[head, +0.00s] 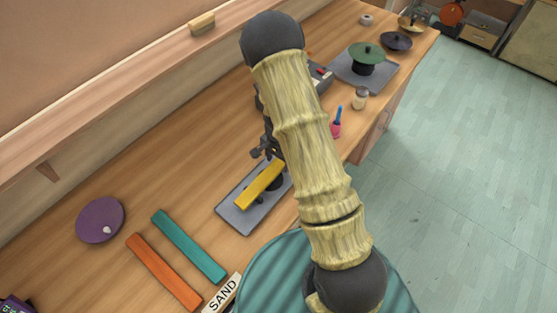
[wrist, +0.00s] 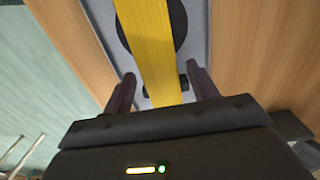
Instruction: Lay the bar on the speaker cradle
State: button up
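The yellow bar (head: 258,188) lies lengthwise over a grey plate (head: 239,222) with a round black speaker part (head: 276,182) and a small dark support under it. I take this as the speaker cradle. In the wrist view the bar (wrist: 153,45) crosses the black disc (wrist: 178,28), above the grey plate (wrist: 201,45). My gripper (wrist: 161,80) is open, with one finger on each side of the bar's near end and a gap visible on both sides. In the head view my gripper (head: 266,148) is at the bar's far end, partly hidden by my arm.
A teal bar (head: 188,246) and an orange bar (head: 163,271) lie on the wooden counter left of the plate, near a purple disc (head: 100,220). A SAND label (head: 221,294) is at the front. A jar (head: 360,98) and a green lidded pot (head: 366,54) stand farther back.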

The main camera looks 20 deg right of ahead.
jog(key=shift+r, duration=0.15)
jog(key=shift+r+p, duration=0.6)
jog(key=shift+r, duration=0.05)
jog(key=shift+w+r+b, duration=0.1)
jog(key=shift+r+b, duration=0.25)
jog(key=shift+b, duration=0.1)
notch_tip(320, 180, up, 11)
jog(key=b, duration=0.1)
jog(key=shift+b, duration=0.35)
jog(key=s+r+n+t, duration=0.1)
jog(key=s+r+n, duration=0.3)
jog(key=s, duration=0.3)
jog(key=s+r+n+t, duration=0.1)
jog(key=s+r+n, duration=0.3)
jog(key=s+n, duration=0.2)
jog(key=shift+s+r+n+t, duration=0.3)
jog(key=shift+s+n, duration=0.1)
jog(key=shift+s, duration=0.4)
